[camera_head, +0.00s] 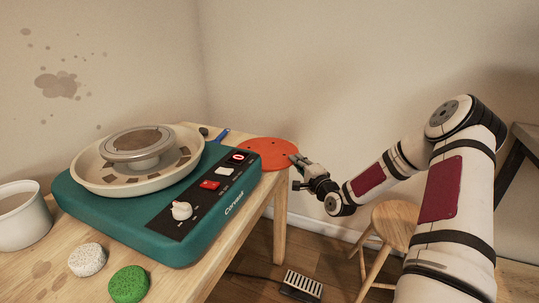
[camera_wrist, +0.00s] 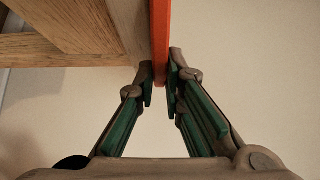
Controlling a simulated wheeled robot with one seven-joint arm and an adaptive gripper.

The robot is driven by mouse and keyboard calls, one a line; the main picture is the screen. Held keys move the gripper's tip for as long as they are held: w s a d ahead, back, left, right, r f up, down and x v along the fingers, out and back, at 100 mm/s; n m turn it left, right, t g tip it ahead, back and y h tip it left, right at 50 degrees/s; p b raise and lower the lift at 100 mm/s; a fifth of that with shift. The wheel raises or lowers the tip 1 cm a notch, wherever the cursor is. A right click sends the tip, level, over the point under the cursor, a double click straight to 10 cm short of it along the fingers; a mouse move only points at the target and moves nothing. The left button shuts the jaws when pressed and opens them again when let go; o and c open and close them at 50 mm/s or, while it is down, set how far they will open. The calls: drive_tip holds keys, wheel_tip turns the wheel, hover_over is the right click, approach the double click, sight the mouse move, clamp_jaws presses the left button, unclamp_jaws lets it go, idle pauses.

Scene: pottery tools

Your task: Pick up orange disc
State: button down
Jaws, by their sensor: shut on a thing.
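The orange disc (camera_head: 268,151) lies flat at the table's right edge in the head view, behind the pottery wheel, with its right part reaching past the edge. My gripper (camera_head: 296,160) is at the disc's right rim. In the wrist view the disc shows edge-on as an orange strip (camera_wrist: 160,40), and my gripper's fingertips (camera_wrist: 160,85) are shut on its rim, one finger on each side.
A teal pottery wheel (camera_head: 150,222) fills most of the wooden table (camera_head: 228,262). A blue-handled tool (camera_head: 222,136) lies left of the disc. A white bucket (camera_head: 22,222), a speckled sponge (camera_head: 87,259) and a green sponge (camera_head: 128,284) sit at the front left. A wooden stool (camera_head: 393,222) stands below my arm.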

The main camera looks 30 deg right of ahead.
drive_tip(key=shift+r, duration=0.1)
wheel_tip(320, 180, up, 18)
drive_tip(key=p, duration=0.5)
idle(0.5)
